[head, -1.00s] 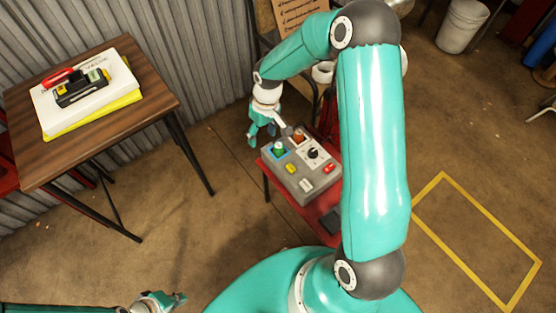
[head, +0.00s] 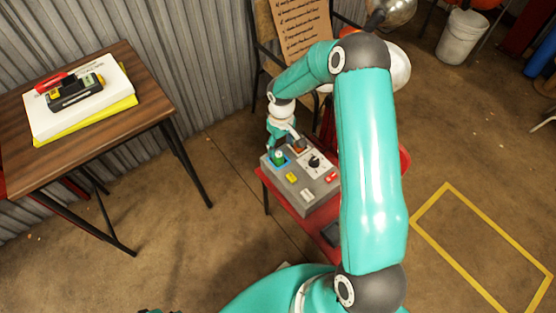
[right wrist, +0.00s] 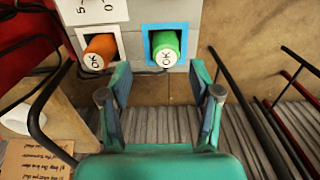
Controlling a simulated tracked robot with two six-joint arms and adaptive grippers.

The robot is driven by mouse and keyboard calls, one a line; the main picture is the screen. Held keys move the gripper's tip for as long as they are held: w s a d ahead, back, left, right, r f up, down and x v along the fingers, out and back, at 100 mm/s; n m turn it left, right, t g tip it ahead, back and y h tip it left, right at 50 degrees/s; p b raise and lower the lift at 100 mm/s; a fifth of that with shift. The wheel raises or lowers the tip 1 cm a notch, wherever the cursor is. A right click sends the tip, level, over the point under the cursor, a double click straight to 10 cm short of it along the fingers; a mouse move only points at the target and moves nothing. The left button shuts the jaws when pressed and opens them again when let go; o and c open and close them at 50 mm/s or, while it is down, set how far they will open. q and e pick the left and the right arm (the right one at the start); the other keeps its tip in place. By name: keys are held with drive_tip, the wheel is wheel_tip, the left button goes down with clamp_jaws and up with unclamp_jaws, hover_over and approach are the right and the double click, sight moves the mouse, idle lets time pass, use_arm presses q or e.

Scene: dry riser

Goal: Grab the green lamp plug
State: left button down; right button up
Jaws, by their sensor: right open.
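The green lamp plug (head: 278,158) stands in a blue-framed socket at the back left of the grey control box (head: 318,192). In the right wrist view the green plug (right wrist: 165,46), with "OK" on its white end, is just beyond the fingertips, roughly between them. My right gripper (right wrist: 161,82) is open and empty, a finger to each side, apart from the plug. In the head view this gripper (head: 283,146) is at the plug and partly covers the box's back edge. Only a sliver of my left gripper (head: 158,311) shows at the bottom edge.
An orange plug (right wrist: 100,50), also marked "OK", sits close beside the green one. The box also has a black dial (head: 314,162) and coloured buttons. It stands on a red table (head: 268,185). A wooden table (head: 95,128) with books stands at left.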

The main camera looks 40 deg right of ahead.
sight(279, 154)
drive_tip(key=f, duration=0.5)
drive_tip(key=shift+a+f+b, duration=0.15)
drive_tip(key=shift+a+b, duration=0.2)
drive_tip(key=shift+a, duration=0.05)
clamp_jaws()
